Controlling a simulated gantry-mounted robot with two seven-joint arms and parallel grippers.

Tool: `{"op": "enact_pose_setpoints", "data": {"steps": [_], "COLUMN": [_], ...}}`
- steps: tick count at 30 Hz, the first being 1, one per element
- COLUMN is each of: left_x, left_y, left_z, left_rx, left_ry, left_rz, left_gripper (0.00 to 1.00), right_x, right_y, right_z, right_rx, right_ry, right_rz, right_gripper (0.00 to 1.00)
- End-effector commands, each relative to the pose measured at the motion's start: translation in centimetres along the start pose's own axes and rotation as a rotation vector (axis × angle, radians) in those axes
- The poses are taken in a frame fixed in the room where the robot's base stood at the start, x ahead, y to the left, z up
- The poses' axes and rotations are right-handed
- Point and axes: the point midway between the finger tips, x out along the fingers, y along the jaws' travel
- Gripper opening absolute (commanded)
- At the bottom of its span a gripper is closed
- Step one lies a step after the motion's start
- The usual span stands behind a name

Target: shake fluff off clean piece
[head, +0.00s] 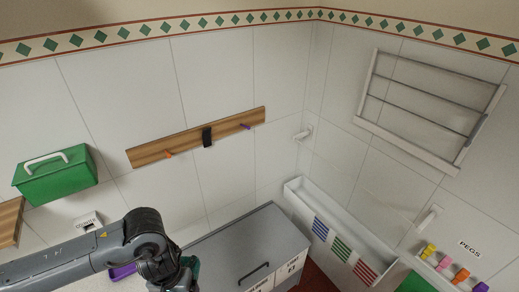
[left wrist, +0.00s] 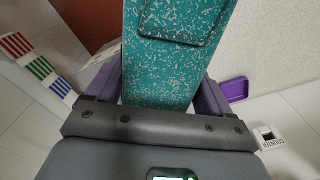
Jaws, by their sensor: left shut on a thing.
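A teal board-like piece (left wrist: 165,75) with white speckles and a dark outlined panel fills the middle of the left wrist view. My left gripper (left wrist: 160,92) is shut on it, with one purple finger along each side. I cannot tell whether the white flecks are fluff or the piece's own pattern. In the head view my left arm comes in from the lower left, and the left gripper (head: 176,284) is partly cut off by the bottom edge. A bit of dark green shows beside it. My right gripper is not in view.
A grey-lidded chest (head: 232,250) stands right of my left arm. A white trough (head: 330,232) with blue, green and red stripes is along the right wall. A purple tray (head: 123,271) lies behind my arm. A green box (head: 56,174), peg rail (head: 185,142) and drying rack (head: 425,110) are on the walls.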

Motion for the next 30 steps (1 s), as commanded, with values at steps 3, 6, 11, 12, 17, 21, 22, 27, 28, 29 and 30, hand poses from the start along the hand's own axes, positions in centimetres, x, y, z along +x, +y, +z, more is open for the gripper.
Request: {"op": "enact_pose_setpoints", "data": {"steps": [3, 6, 11, 12, 17, 21, 22, 27, 28, 29, 30], "left_x": [-3.2, -5.3, -3.9, -2.9, 0.9, 3.5, 3.6, 3.5, 3.5, 3.5, 3.5], "left_y": [-0.1, -0.1, -0.1, 0.0, 0.0, 0.0, 0.0, 0.0, 0.0, 0.0, 0.0], "left_z": [-0.2, -0.1, 0.2, 0.3, 0.3, 0.2, 0.2, 0.1, 0.1, 0.1, 0.1], "left_rx": [0.002, 0.000, -0.003, -0.003, -0.003, -0.003, -0.001, 0.000, 0.000, 0.000, 0.000], "left_ry": [0.007, 0.005, -0.010, -0.011, -0.011, -0.006, -0.005, -0.001, -0.002, -0.002, -0.002], "left_rz": [-0.002, -0.002, 0.000, 0.000, 0.001, 0.001, 0.000, -0.001, -0.001, -0.001, -0.001], "left_gripper": [0.47, 0.47, 0.47, 0.47, 0.47, 0.47, 0.47, 0.47, 0.47, 0.47, 0.47], "right_x": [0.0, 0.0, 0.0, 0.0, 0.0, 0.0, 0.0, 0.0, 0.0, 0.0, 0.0], "right_y": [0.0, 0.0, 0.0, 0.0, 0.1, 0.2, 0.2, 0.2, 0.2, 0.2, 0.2], "right_z": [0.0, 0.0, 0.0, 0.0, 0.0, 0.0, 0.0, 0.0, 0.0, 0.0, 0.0], "right_rx": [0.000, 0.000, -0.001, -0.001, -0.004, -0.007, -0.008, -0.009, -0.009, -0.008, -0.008], "right_ry": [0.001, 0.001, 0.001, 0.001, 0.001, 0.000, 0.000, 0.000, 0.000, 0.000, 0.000], "right_rz": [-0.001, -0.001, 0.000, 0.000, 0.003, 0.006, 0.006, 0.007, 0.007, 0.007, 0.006], "right_gripper": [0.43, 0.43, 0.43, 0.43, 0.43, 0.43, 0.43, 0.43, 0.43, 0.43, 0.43]}}
